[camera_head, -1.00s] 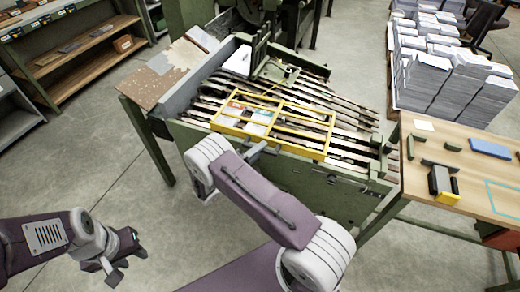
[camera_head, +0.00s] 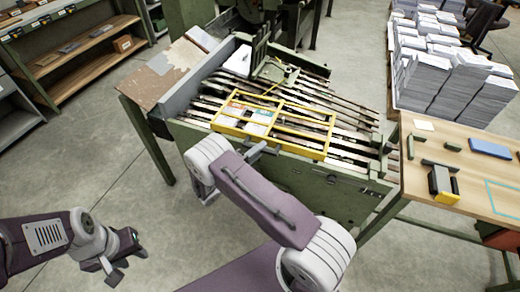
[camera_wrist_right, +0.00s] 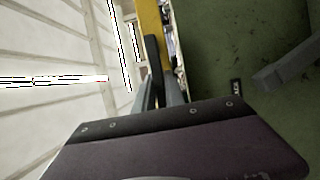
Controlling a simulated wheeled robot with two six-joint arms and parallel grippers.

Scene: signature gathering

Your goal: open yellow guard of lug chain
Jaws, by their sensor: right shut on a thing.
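My right gripper (camera_head: 260,150) is at the near edge of the guard, partly hidden by my arm. In the right wrist view its dark finger (camera_wrist_right: 154,70) lies against the yellow bar (camera_wrist_right: 151,22), and it is shut on that bar. My left gripper (camera_head: 126,262) hangs empty over the floor at the lower left, its fingers apart.
A wooden bench (camera_head: 462,190) at the right holds several small parts and a blue block (camera_head: 490,148). Paper stacks (camera_head: 450,85) stand behind it. A shelf (camera_head: 90,60) is at the back left. The floor left of the machine is clear.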

